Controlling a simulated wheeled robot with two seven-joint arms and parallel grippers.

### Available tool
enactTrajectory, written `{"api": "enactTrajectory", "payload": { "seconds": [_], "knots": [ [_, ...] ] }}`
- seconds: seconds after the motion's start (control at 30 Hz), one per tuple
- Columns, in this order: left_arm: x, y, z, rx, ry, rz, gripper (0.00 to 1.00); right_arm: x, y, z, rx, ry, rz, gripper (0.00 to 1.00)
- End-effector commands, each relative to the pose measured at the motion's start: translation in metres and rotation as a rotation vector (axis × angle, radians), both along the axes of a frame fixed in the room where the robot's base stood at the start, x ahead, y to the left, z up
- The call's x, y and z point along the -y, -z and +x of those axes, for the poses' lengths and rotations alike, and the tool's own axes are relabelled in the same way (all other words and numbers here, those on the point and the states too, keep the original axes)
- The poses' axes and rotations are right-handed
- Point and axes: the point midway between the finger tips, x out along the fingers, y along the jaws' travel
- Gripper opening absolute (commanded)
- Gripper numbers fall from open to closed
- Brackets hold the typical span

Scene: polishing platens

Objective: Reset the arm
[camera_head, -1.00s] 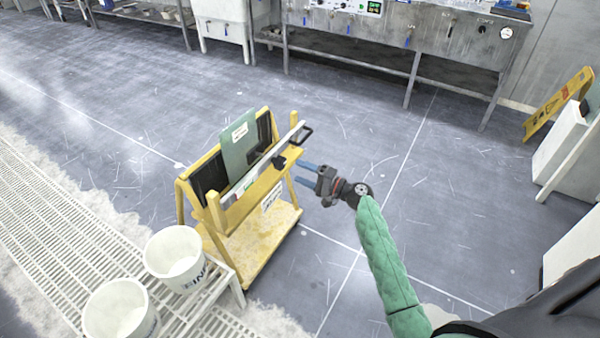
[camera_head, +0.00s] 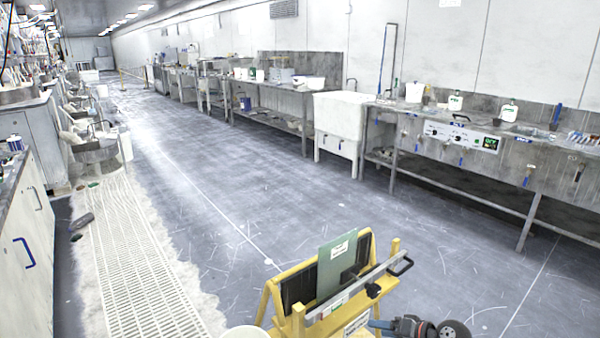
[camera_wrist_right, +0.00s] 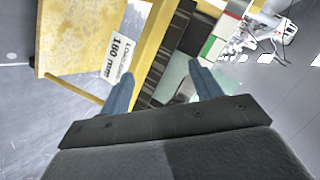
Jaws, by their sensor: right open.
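My right gripper (camera_wrist_right: 160,95) is open, with its two blue fingers apart and nothing between them. In the head view it shows at the bottom edge, just right of the yellow cart (camera_head: 288,328); its fingertips are partly hidden there. In the right wrist view the yellow cart frame (camera_wrist_right: 85,25) with a label reading 180 mm lies beyond the fingers. My left gripper is not in view.
A white bucket (camera_head: 245,332) is cut off at the bottom edge. Cabinets (camera_head: 28,220) stand at the left. The grey floor (camera_head: 225,190) between is clear.

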Motion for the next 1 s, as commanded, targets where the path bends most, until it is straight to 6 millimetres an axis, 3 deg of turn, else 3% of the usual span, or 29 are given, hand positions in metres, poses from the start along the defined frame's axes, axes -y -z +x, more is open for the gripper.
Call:
{"api": "enactTrajectory", "payload": {
  "seconds": [0.27, 0.5, 0.8, 1.0],
  "knots": [
    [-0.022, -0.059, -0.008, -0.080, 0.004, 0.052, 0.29, -0.024, -0.005, -0.064, -0.030, -0.075, -0.465, 0.64],
    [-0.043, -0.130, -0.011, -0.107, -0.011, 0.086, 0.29, -0.039, -0.020, -0.160, -0.105, -0.078, -0.784, 0.64],
    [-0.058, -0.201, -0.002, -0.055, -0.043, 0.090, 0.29, -0.072, -0.042, -0.273, -0.166, -0.100, -0.886, 0.64],
    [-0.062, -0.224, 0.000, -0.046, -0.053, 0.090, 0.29, -0.098, -0.031, -0.341, -0.254, -0.176, -0.845, 0.64]
  ]
}}
